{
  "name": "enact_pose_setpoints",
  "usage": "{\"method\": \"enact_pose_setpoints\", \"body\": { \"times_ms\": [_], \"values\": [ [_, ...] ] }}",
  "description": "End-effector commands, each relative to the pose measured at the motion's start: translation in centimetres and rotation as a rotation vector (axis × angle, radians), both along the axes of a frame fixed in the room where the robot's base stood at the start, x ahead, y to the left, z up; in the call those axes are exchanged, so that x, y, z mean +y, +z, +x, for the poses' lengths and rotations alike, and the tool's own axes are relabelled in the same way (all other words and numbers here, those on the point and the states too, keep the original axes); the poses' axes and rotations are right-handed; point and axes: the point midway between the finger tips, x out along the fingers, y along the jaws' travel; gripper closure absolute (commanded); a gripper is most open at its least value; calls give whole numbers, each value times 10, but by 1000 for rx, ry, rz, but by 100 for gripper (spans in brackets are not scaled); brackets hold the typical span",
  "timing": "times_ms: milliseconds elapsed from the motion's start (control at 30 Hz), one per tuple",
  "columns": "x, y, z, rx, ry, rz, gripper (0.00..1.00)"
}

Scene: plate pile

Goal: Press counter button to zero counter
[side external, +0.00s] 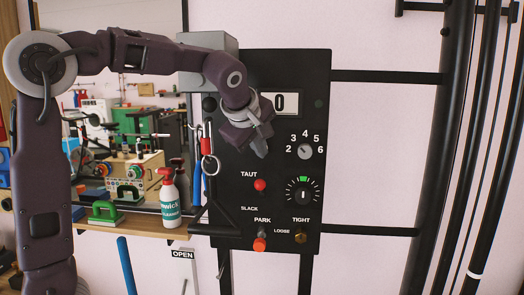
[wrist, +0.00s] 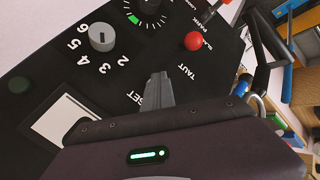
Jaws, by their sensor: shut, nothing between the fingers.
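The black control panel (side external: 318,150) carries a white counter window (side external: 287,103). The window also shows in the wrist view (wrist: 65,122), where no digit is readable. My gripper (side external: 261,152) is shut and empty, in front of the panel, below the window and left of the numbered knob. In the wrist view its fingertips (wrist: 160,77) lie over the panel beside lettering that ends in "SET". The counter button is not visible, and I cannot tell whether the fingers touch the panel.
A grey knob (side external: 305,151) is ringed by numbers. A red TAUT/SLACK knob (side external: 260,185), a dial (side external: 302,195) and an orange-tipped PARK lever (side external: 260,244) sit lower. Left stands a shelf (side external: 140,223) with a spray bottle (side external: 169,200); tools hang nearby.

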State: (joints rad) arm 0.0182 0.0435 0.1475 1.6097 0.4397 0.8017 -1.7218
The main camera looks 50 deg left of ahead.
Motion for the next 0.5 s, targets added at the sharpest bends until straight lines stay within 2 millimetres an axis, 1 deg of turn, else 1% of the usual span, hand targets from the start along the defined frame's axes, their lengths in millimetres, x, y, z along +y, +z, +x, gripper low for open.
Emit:
{"method": "enact_pose_setpoints", "body": {
  "times_ms": [233,433,500],
  "values": [
    [-6,0,-6,1,-1,2,100],
    [-6,0,-6,0,0,1,100],
    [-9,0,-9,0,-2,0,100]
  ]
}}
